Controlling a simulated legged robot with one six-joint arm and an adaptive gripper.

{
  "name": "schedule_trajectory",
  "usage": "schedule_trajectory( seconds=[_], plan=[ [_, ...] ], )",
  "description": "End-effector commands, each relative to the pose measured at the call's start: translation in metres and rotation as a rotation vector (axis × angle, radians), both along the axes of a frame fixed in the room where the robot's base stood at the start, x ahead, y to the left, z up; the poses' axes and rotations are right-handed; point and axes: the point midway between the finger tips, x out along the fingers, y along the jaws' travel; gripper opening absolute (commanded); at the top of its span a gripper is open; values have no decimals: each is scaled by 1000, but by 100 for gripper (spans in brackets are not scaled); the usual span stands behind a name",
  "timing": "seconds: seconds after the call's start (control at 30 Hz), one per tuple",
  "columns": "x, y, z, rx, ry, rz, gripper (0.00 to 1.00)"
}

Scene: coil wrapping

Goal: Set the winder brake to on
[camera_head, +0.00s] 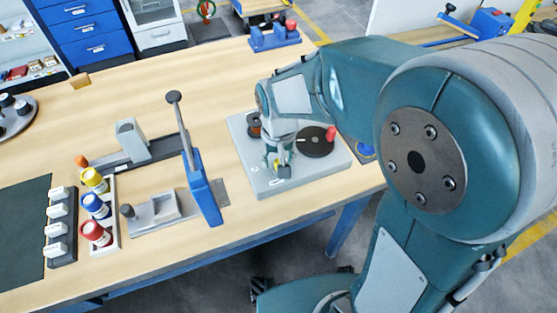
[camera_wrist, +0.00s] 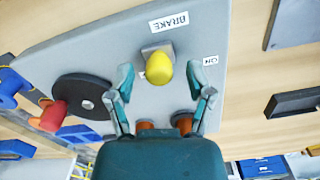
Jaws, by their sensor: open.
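The winder is a grey plate (camera_head: 262,184) on the bench; it also fills much of the wrist view (camera_wrist: 95,50). The brake lever has a yellow knob (camera_wrist: 159,68) on a small grey block, beside a BRAKE label (camera_wrist: 168,21). An ON label (camera_wrist: 210,60) lies to the knob's right in the wrist view.
A black disc (camera_head: 315,143) with a red handle (camera_head: 331,132) sits on the plate, close to my gripper. Orange-brown spool parts (camera_wrist: 183,122) show near my fingers.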

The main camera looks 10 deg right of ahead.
Motion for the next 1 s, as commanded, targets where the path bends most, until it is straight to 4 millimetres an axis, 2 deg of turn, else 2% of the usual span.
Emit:
schedule_trajectory(
  seconds=[0.1, 0.37, 0.4, 0.47, 0.5, 0.53, 0.77, 1.0],
  plan=[
    [0, 0, -7, 0, 1, 0, 68],
    [0, 0, -8, 0, -1, 0, 68],
    [0, 0, -8, 0, 0, 0, 50],
    [0, 0, -8, 0, 0, 0, 23],
    [0, 0, -8, 0, 0, 0, 5],
    [0, 0, -8, 0, 0, 0, 0],
    [-1, 1, -8, 0, 0, 1, 0],
    [-8, 26, -8, 0, 1, 5, 0]
  ],
)
